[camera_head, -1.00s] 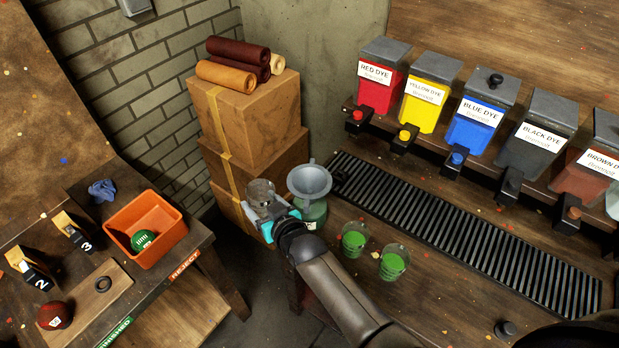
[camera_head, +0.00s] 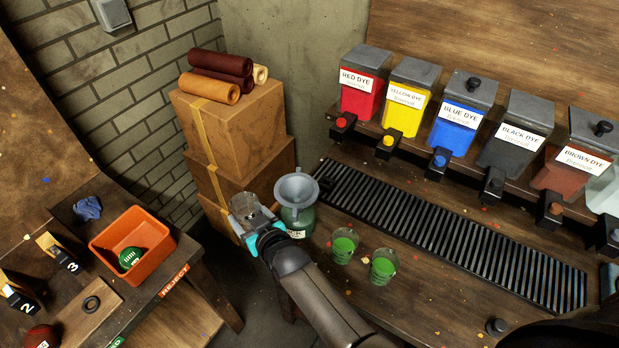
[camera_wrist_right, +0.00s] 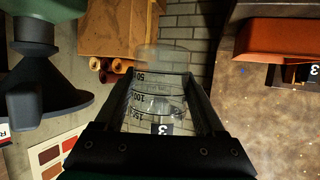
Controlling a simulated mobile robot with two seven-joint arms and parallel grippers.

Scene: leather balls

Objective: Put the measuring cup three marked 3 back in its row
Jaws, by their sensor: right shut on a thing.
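My right gripper (camera_head: 250,216) is shut on a clear measuring cup (camera_wrist_right: 158,100), marked with a black 3 label and with graduation lines in the right wrist view. In the head view the cup (camera_head: 255,211) is held left of the green bottle with the grey funnel, in front of the stacked boxes. It looks empty. Two clear cups with green liquid, one (camera_head: 343,246) and another (camera_head: 384,267), stand in a row on the dye bench (camera_head: 440,300). Any marks on them are too small to read. My left gripper is not in view.
The funnel bottle (camera_head: 297,221) stands close beside my right gripper. Stacked boxes (camera_head: 225,125) stand behind it. A black grate (camera_head: 470,235) lies before the dye dispensers (camera_head: 460,117). An orange bin (camera_head: 165,263) sits on the left table. Bare bench lies right of the green cups.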

